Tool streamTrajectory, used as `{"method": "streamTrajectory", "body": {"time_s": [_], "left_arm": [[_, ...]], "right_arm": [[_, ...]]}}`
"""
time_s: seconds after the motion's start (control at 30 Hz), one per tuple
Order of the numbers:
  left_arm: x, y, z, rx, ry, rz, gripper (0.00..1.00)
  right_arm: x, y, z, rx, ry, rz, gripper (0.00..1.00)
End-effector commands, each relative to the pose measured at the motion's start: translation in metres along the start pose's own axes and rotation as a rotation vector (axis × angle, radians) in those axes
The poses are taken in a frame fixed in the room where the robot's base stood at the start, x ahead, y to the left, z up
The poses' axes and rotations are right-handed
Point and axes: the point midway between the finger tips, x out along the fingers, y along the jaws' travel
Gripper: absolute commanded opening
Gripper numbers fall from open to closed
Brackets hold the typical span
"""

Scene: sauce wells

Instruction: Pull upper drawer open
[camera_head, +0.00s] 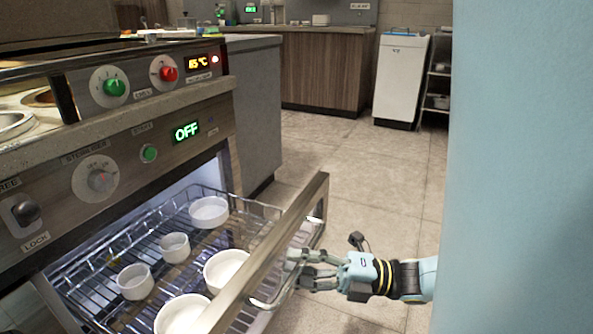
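The drawer (262,262) under the counter at the left stands pulled out, its long metal-edged front slanting across the view. Its lit inside shows a wire rack (95,287). White bowls stand upright on the rack, among them one at the back (208,211) and one near the front (226,268). A curved metal handle (268,303) is on the outer side of the front. My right gripper (297,270) reaches in from the right with its fingers at this handle. The fingertips overlap the handle, so their grip is unclear. My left gripper is out of view.
Above the drawer is a panel with a green "OFF" display (187,131), a knob (100,179) and a lock switch (25,212). A large pale blue surface (520,170) fills the right side. Tiled floor (370,180) is clear beyond the drawer.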

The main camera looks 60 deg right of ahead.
Motion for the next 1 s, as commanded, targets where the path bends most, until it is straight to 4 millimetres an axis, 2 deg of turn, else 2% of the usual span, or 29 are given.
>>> {"method": "streamTrajectory", "body": {"time_s": [0.17,0.27,0.5,0.7,0.83,1.0], "left_arm": [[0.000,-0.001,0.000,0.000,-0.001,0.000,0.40],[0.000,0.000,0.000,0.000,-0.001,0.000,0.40],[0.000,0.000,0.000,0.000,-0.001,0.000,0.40],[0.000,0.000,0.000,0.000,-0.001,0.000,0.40],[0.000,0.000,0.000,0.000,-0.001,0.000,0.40],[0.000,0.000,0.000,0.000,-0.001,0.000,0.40]], "right_arm": [[-0.004,-0.001,0.000,0.000,0.000,-0.003,0.36],[-0.016,-0.002,0.000,0.001,-0.001,-0.005,0.36],[-0.068,-0.001,0.000,0.000,-0.001,-0.006,0.36],[-0.105,-0.001,0.001,0.000,-0.002,-0.003,0.36],[-0.117,-0.001,0.000,0.000,-0.001,-0.002,0.36],[-0.121,0.000,0.000,0.000,0.000,0.000,0.36]]}}
